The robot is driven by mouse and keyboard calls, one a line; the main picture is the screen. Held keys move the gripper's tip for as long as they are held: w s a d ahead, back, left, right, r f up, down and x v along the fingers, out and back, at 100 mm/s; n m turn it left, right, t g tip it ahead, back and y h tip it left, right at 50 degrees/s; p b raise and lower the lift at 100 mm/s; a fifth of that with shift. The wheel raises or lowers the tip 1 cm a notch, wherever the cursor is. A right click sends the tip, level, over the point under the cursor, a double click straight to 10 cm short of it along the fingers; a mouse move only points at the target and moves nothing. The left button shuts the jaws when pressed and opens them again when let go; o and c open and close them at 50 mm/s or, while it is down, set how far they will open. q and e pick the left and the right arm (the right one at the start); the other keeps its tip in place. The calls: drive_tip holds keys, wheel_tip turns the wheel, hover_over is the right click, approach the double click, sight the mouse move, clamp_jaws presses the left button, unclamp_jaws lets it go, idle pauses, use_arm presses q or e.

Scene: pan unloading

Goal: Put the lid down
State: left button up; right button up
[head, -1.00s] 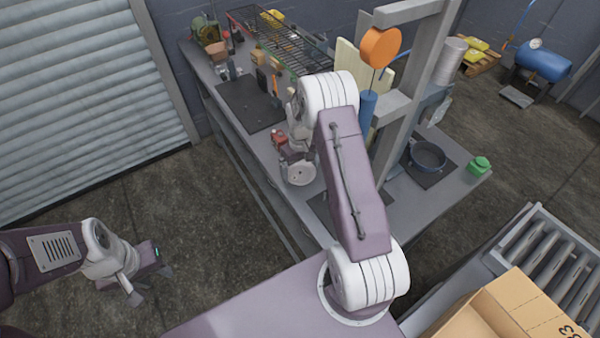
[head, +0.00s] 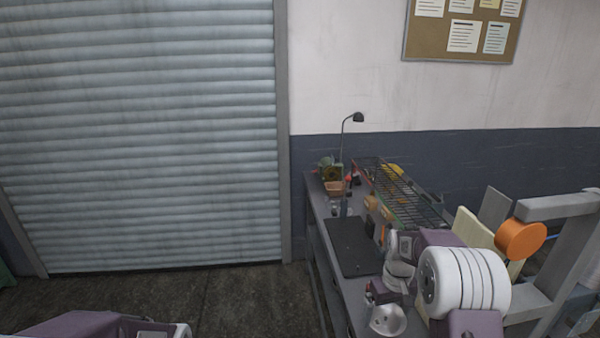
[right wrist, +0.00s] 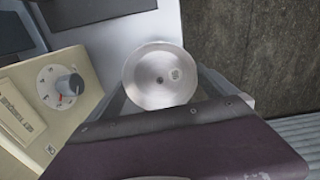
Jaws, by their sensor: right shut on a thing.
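My right gripper (head: 383,298) is shut on the lid (head: 388,321), a round silvery disc. It holds the lid near the bench's front edge, at the bottom of the head view. In the right wrist view the lid (right wrist: 158,76) shows face-on, with the edge of the grey bench (right wrist: 122,42) beside it and floor to the right. I cannot tell whether the lid touches the bench. My left arm shows only in part at the bottom left of the head view; its gripper is out of the picture.
A black wire rack (head: 405,195) stands along the back. A beige box with a dial (right wrist: 60,88) is close to the lid in the wrist view. An orange disc (head: 521,239) hangs at the right.

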drive_tip(key=s+a+f+m, duration=0.1)
drive_tip(key=s+a+f, duration=0.2)
drive_tip(key=s+a, duration=0.4)
drive_tip(key=s, duration=0.3)
drive_tip(key=shift+s+a+m, duration=0.15)
drive_tip(key=shift+a+m, duration=0.1)
drive_tip(key=shift+m, duration=0.05)
drive_tip(key=shift+f, duration=0.1)
